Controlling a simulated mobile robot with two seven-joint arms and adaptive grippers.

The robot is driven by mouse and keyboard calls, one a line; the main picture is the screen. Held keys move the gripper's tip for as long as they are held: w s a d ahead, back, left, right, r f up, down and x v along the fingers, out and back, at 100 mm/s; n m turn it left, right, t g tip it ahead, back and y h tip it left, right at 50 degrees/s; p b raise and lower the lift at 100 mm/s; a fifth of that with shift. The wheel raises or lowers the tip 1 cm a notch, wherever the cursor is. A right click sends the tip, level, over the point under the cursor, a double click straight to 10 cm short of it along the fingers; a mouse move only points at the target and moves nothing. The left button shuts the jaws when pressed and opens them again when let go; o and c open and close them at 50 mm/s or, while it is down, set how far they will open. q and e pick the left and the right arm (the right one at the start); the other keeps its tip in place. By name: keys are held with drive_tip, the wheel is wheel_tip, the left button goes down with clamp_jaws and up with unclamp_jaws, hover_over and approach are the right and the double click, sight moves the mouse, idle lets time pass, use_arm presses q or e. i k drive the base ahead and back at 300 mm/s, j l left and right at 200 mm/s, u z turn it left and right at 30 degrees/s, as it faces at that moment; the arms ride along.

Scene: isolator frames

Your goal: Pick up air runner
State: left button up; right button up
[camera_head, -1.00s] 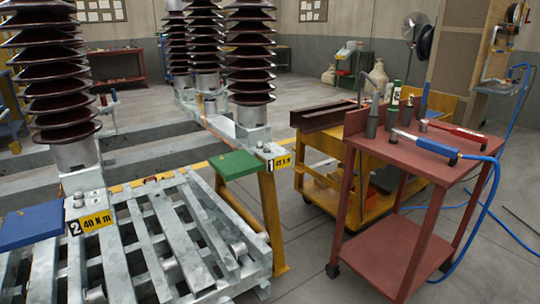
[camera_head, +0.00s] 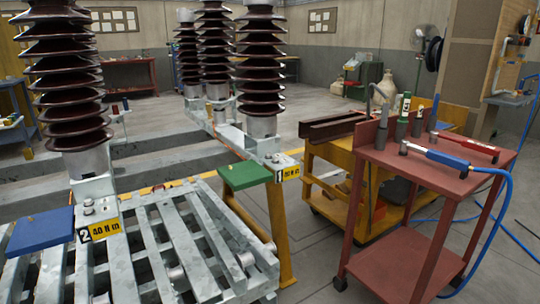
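A blue-handled tool (camera_head: 440,156) lies on the top of the red cart (camera_head: 395,160) at the right. A blue hose (camera_head: 506,210) runs from its right end, so it looks like the air runner. A red-handled tool (camera_head: 467,142) lies behind it on the same top. Several grey sockets or bits stand upright at the cart's left and back edge, near a green bottle (camera_head: 405,106). Neither of my grippers shows in the head view.
A yellow cart (camera_head: 340,185) stands behind the red cart. A slatted metal frame (camera_head: 150,240) with tall brown insulators (camera_head: 262,75) fills the left, with a green plate (camera_head: 245,176) and a blue plate (camera_head: 40,228). Open floor lies between frame and carts.

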sight(464, 165)
drive_tip(key=i+l, duration=0.2)
drive_tip(key=l, duration=0.15)
drive_tip(key=i+l+u, duration=0.1)
drive_tip(key=l, duration=0.25)
drive_tip(key=i+l, duration=0.25)
drive_tip(key=i+l+u, duration=0.1)
drive_tip(key=l, duration=0.35)
drive_tip(key=i+l, duration=0.25)
drive_tip(key=l, duration=0.15)
drive_tip(key=i+l+u, duration=0.1)
drive_tip(key=l, duration=0.25)
